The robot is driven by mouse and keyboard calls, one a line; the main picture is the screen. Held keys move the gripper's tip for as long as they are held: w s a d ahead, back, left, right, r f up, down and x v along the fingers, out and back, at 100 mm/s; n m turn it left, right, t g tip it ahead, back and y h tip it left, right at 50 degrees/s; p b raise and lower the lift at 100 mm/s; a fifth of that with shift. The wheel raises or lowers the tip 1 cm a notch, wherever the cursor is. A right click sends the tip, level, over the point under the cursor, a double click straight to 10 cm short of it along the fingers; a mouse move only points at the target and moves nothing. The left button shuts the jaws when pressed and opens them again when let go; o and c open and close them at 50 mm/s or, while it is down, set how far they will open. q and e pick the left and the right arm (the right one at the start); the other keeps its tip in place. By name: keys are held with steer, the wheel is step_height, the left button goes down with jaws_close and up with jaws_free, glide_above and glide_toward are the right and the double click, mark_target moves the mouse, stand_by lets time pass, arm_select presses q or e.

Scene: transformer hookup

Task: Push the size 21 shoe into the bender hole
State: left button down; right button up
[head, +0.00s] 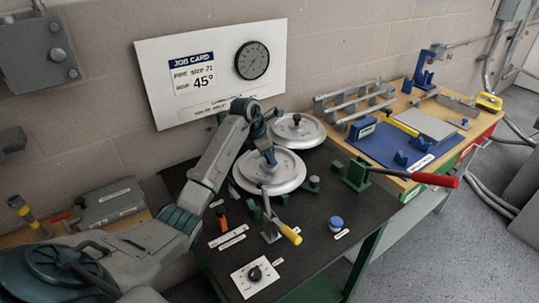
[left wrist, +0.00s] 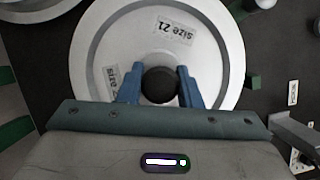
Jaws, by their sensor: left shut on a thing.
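The size 21 shoe is a round white disc (head: 268,184) with a black knob (left wrist: 160,83) at its centre. Its "size 21" labels show in the left wrist view, where the disc's rim (left wrist: 88,60) fills the upper middle. My left gripper (head: 268,157) points down over the disc, and its blue fingers (left wrist: 159,88) are shut on the knob from both sides. The disc lies roughly level above the black table. I cannot tell whether it rests on something, because its underside and the bender hole are hidden. My right gripper is not in view.
A second white disc (head: 310,136) stands close behind. A yellow-handled lever (head: 290,234), a green stand with a red-handled lever (head: 434,180) and a blue knob (head: 336,223) are on the black table (head: 310,262). A wooden bench with a blue mat (head: 385,149) stands at the right.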

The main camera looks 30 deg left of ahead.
arm_select(q)
steer(key=c, duration=0.9)
jaws_free()
steer(key=shift+r, duration=0.15)
steer(key=shift+c, duration=0.2)
steer(key=shift+r+p, duration=1.45)
steer(key=shift+r, duration=1)
